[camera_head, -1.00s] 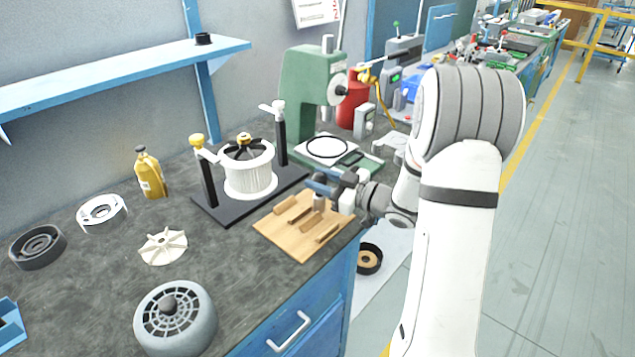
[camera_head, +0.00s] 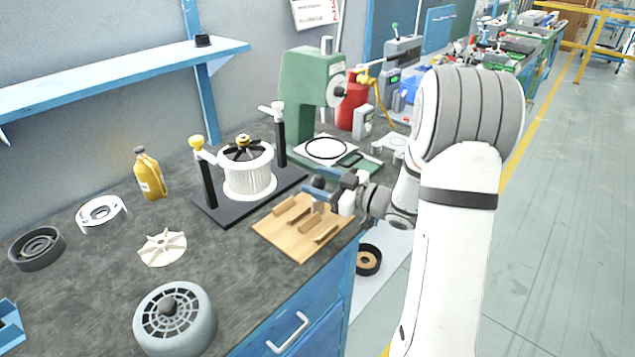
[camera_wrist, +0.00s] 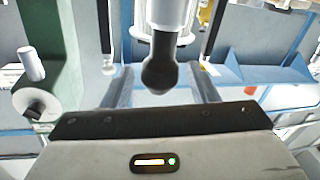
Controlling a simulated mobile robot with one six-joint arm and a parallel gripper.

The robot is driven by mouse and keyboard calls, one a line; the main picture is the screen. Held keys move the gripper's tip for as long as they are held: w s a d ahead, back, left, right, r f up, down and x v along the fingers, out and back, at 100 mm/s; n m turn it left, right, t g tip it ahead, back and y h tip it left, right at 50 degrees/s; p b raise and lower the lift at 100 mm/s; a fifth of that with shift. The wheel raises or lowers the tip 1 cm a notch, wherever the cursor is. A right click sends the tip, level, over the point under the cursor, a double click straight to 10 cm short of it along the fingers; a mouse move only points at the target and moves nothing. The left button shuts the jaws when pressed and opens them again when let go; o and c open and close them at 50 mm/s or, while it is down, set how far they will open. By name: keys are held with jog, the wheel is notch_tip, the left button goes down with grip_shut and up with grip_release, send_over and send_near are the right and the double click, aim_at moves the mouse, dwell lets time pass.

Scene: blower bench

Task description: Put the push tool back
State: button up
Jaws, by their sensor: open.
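My gripper (camera_head: 325,185) is open, over the back right part of a wooden board (camera_head: 280,240) on the bench. In the wrist view, its two fingers (camera_wrist: 160,92) stand apart. Between them in the picture is a light shaft with a dark, rounded end (camera_wrist: 159,72), which looks like the push tool. I cannot tell its distance from the fingers. I cannot make the tool out clearly in the head view, where the gripper hides part of the board. Several small wooden blocks (camera_head: 284,206) sit on the board.
A black fixture (camera_head: 225,213) with two clamp posts and a white rotor (camera_head: 250,175) stands left of the board. A green press (camera_head: 303,85) stands behind. A grey housing (camera_head: 190,335) and a pale fan wheel (camera_head: 162,247) lie at left. The bench's front edge is close to the board.

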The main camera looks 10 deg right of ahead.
jog(key=s+d+r+m+g+h, duration=0.2)
jog(key=s+d+m+h, duration=0.55)
jog(key=d+h, duration=0.55)
jog(key=s+a+m+g, duration=0.2)
jog(key=s+a+g, duration=0.2)
jog(key=s, duration=0.6)
jog(key=s+a+f+m+g, duration=0.1)
jog(key=s+a+g, duration=0.3)
jog(key=s+a, duration=0.5)
jog(key=shift+s+a+f+m, duration=0.2)
jog(key=shift+s+a+m, duration=0.1)
jog(key=shift+s+m, duration=0.35)
jog(key=shift+r, duration=0.15)
